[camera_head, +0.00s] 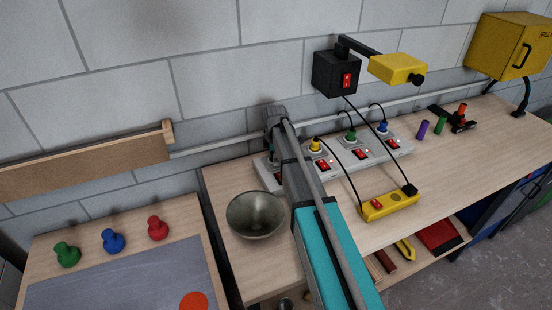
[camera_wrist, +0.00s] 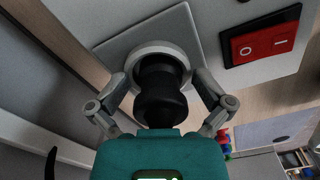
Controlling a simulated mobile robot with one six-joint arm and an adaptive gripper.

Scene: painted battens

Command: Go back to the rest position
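My gripper (camera_wrist: 161,84) shows in the wrist view with its two fingers spread on either side of a black plug (camera_wrist: 160,108). Gaps show between the fingers and the plug, so it is open and holds nothing. The plug sits at a round white socket (camera_wrist: 150,48); how deep it is seated I cannot tell. In the head view my arm reaches over the bench to the left end of a grey power strip (camera_head: 375,154). There my arm hides the fingers and the black plug.
Yellow (camera_head: 314,146), green (camera_head: 350,135) and blue (camera_head: 382,128) plugs stand in the strip. A metal bowl (camera_head: 256,215) is left of my arm. A yellow block (camera_head: 390,205) with a cord lies to the right. A black wall box (camera_head: 335,72) hangs above.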

